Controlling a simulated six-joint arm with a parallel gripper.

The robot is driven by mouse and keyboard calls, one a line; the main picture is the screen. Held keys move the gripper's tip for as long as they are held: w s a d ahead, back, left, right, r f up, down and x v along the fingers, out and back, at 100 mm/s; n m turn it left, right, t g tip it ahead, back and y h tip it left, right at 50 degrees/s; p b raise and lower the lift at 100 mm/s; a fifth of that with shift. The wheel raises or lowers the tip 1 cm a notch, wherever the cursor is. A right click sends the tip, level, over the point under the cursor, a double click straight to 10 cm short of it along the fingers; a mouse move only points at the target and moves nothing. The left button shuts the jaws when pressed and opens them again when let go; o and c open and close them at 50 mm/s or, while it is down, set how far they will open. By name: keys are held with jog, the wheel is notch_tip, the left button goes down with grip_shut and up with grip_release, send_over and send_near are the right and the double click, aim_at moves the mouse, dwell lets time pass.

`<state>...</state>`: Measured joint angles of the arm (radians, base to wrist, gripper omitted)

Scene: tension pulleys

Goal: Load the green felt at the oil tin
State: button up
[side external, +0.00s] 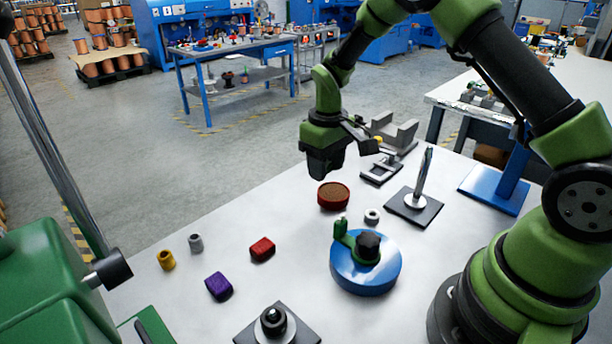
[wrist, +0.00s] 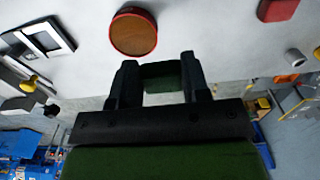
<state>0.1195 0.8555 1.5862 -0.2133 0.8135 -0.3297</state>
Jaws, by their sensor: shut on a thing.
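My gripper (wrist: 160,72) is shut on the green felt (wrist: 162,77), a dark green block held between the two fingers in the wrist view. In the side view my gripper (side external: 326,163) is above the table, just over and behind the oil tin; the felt cannot be made out there. The oil tin (side external: 333,196) is a round red tin with a brown top, upright on the table. It also shows in the wrist view (wrist: 134,33), beyond the fingertips and a little left, apart from the felt.
A blue disc (side external: 365,277) with a black knob stands in front of the tin, beside a white ring (side external: 372,215). A metal post (side external: 422,175) rises at right. Red (side external: 262,249) and purple (side external: 218,286) blocks and yellow (side external: 166,260) and grey (side external: 195,243) spools lie left.

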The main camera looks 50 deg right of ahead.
aim_at(338, 195)
jog(key=d, duration=0.3)
jog(key=shift+s+d+f, duration=0.1)
jog(key=shift+d+f, duration=0.05)
jog(key=shift+d, duration=0.25)
jog(key=shift+d+f, duration=0.15)
jog(key=shift+d, duration=0.1)
jog(key=shift+f, duration=2.8)
jog(key=shift+f, duration=0.65)
jog(key=shift+r, duration=0.1)
jog(key=shift+r, duration=3.5)
